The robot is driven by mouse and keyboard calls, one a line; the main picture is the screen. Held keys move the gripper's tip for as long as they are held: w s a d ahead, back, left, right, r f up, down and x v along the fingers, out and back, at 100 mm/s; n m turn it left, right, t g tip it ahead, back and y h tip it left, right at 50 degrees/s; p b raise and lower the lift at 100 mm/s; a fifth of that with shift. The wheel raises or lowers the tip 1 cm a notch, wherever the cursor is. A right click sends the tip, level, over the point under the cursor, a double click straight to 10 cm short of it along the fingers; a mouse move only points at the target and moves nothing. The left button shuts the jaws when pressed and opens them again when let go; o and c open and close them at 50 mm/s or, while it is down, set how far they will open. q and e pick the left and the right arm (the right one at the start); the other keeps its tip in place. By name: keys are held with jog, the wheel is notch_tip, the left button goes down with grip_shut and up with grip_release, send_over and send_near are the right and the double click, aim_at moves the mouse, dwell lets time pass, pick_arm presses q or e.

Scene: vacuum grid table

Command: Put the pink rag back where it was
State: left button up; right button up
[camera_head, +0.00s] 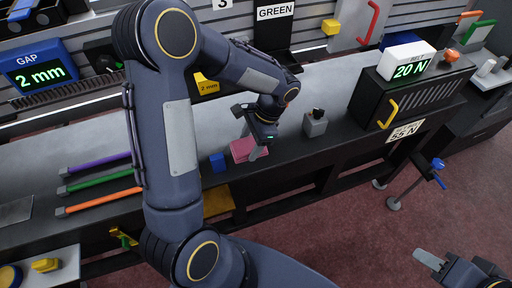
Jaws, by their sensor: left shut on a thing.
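The pink rag (242,148) is a small pink block-like piece at the front part of the grey bench top, right of a small blue block. My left gripper (254,152) reaches down over it from above and is shut on it, with a finger in front of the rag's right part. I cannot tell whether the rag touches the bench. My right gripper (432,262) is at the bottom right, away from the bench, with only part of it in view. Its finger spacing is not clear.
A small blue block (217,162) sits just left of the rag, and a grey block with a black knob (315,124) stands to the right. Purple, green and orange rods (104,182) lie at left. A black box with a yellow handle (412,92) stands further right.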

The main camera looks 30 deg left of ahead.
pick_arm(q)
jog(key=w+f, duration=0.2)
jog(key=f, duration=0.1)
jog(key=shift+w+d, duration=0.15)
jog(key=shift+d, duration=0.15)
jog(key=shift+f, duration=1.5)
jog(key=shift+f, duration=0.2)
jog(key=o, duration=0.9)
jog(key=shift+o, duration=0.2)
jog(key=shift+r, duration=0.15)
jog(key=v, duration=1.2)
